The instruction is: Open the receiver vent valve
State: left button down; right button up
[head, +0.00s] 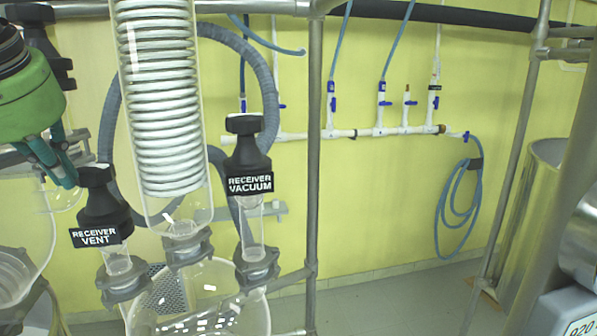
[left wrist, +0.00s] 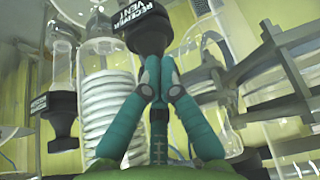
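The receiver vent valve (head: 104,206) has a black handle with a "RECEIVER VENT" label, on a glass neck at the lower left of the head view. Its black handle (left wrist: 147,30) also shows at the top of the left wrist view, just beyond my fingertips. My left gripper (head: 66,181), green with teal fingers, comes in from the left, beside and slightly left of the handle. In the left wrist view its fingertips (left wrist: 160,68) are drawn together with nothing visible between them. Whether they touch the handle is unclear. My right gripper is not in view.
The receiver vacuum valve (head: 249,165) stands to the right, past the coil condenser (head: 160,90). A glass vessel (head: 205,300) is below. A metal upright (head: 314,150) stands right of these. A white pipe manifold (head: 350,133) with blue valves runs along the yellow wall.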

pick_arm(q)
jog(key=shift+d+r+p, duration=0.1)
jog(key=shift+p, duration=0.25)
jog(key=shift+w+d, duration=0.25)
jog(key=shift+d, duration=0.8)
jog(key=shift+w+d, duration=0.1)
jog(key=shift+d, duration=0.05)
jog(key=shift+w+d, duration=0.25)
jog(key=shift+d, duration=0.1)
jog(key=shift+s+d, duration=0.1)
jog(key=shift+s, duration=0.05)
